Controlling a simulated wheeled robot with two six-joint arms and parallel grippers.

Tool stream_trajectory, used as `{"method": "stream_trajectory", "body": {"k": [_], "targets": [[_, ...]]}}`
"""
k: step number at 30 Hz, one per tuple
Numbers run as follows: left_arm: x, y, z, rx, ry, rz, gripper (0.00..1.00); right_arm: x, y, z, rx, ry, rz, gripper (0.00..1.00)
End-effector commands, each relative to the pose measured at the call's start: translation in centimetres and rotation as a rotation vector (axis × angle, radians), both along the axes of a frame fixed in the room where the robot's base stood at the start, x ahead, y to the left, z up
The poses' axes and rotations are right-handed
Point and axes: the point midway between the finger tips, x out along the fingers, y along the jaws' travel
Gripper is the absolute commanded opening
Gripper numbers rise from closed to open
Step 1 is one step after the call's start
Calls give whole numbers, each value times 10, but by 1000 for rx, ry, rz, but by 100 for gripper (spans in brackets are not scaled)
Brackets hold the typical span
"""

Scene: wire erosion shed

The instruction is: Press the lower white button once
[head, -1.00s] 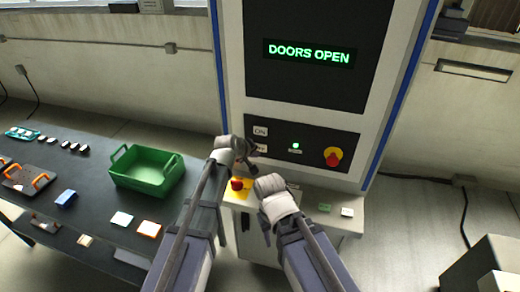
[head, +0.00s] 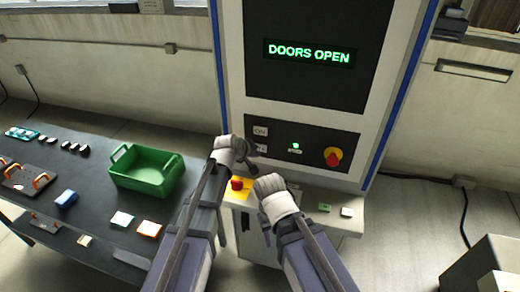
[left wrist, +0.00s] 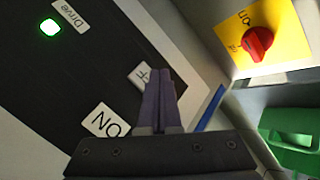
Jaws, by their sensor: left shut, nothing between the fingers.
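The lower white button (head: 261,148), labelled OFF, is on the machine's black panel, directly below the white ON button (head: 260,131). In the left wrist view the lower button (left wrist: 143,74) is partly covered by my left fingers, and the ON button (left wrist: 103,121) shows beside them. My left gripper (head: 254,154) is shut and empty, its tips at or just in front of the lower button. I cannot tell whether they touch it.
The display (head: 309,51) reads DOORS OPEN. A green lamp (head: 296,146) is lit, with a red and yellow knob (head: 333,157) to its right. A red switch on a yellow plate (head: 237,185) sits on the ledge below. A green crate (head: 147,178) stands on the table at left.

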Motion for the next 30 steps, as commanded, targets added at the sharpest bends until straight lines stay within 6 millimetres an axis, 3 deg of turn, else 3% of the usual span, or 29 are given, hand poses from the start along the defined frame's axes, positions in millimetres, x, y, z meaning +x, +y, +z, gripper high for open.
{"method": "stream_trajectory", "body": {"k": [30], "targets": [[10, -3, 0, 0, 0, 0, 0, 0, 0, 0, 0, 0, 0, 50]]}}
